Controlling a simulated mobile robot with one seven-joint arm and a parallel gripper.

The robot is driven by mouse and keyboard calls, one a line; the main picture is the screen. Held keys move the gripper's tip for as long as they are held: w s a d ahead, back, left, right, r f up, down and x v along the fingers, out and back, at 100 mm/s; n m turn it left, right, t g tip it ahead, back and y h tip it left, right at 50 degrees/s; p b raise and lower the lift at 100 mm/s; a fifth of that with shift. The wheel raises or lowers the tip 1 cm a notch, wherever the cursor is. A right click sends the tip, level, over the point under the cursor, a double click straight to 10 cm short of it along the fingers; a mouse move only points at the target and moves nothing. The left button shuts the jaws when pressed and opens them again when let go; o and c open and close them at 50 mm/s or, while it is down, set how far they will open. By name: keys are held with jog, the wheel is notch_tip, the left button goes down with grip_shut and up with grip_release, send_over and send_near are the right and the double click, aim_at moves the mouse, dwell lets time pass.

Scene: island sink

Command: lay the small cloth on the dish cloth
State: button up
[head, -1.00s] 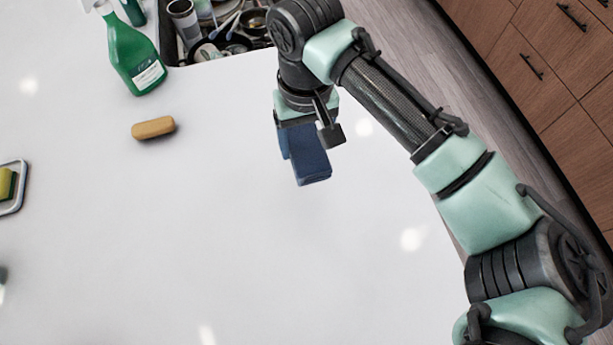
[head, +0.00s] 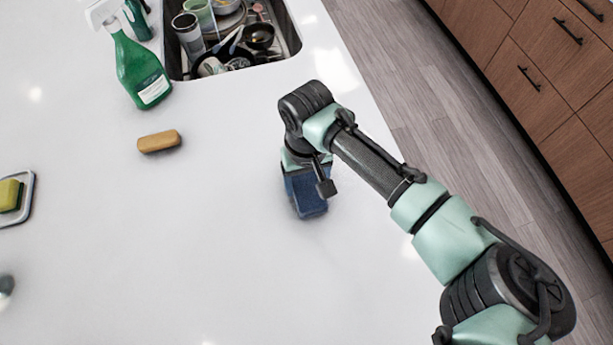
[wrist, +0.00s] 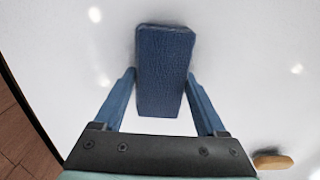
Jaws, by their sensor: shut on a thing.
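The small cloth (head: 311,205) is a dark blue folded block. In the wrist view the small cloth (wrist: 165,75) lies between the two blue fingers of my gripper (wrist: 160,72), with the fingertips against its sides. In the head view my gripper (head: 305,188) points down and partly covers the cloth. A dark shadow hugs the cloth's far end, low at the white counter; whether it touches the counter I cannot tell. I see no separate dish cloth in either view.
On the counter (head: 180,250) are a tan block (head: 159,141), a green spray bottle (head: 140,70) and a tray (head: 27,208) with a yellow-green sponge (head: 10,194). A sink (head: 291,40) full of dishes is at the back. The counter's middle is clear; its edge runs along the right.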

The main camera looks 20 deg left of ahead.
aim_at(304, 178)
jog(key=o, duration=1.4)
jog(key=shift+f, duration=0.1)
jog(key=shift+f+b, duration=0.2)
jog(key=shift+b, duration=0.25)
jog(key=r, duration=0.4)
jog(key=r+b, duration=0.1)
jog(key=r, duration=0.8)
jog(key=shift+w+a+r+b, duration=0.1)
jog(key=shift+w+a+b, duration=0.1)
jog(key=shift+w+b, duration=0.15)
jog(key=shift+a, duration=0.15)
